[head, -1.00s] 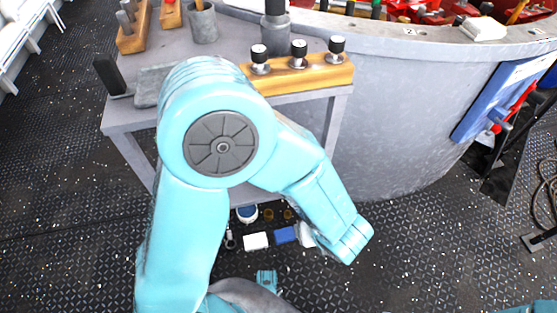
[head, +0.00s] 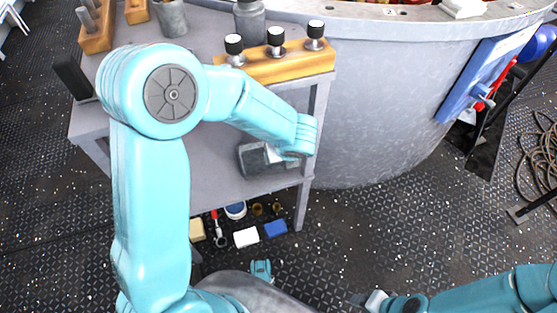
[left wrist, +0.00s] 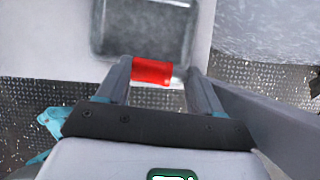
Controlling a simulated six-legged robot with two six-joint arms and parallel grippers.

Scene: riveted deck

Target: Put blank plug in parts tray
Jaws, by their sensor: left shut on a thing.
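The blank plug (left wrist: 152,71) is a red cylinder held crosswise between the two fingertips of my left gripper (left wrist: 155,77). A shallow dark grey tray (left wrist: 145,42), which I take as the parts tray, lies just beyond the fingertips in the left wrist view. In the head view this tray (head: 252,165) is near the table's front right corner, with my left gripper (head: 273,154) over its rear right part. The plug is hidden there. How high it is above the tray is unclear. My right gripper (head: 376,299) is low at the bottom; its fingers are too unclear to judge.
A yellow block with several black-and-white knobs (head: 275,67) stands behind my left arm on the grey table (head: 215,180). A grey cup (head: 171,18) and wooden holders (head: 97,30) are at the back left. A curved grey counter (head: 390,100) bounds the right.

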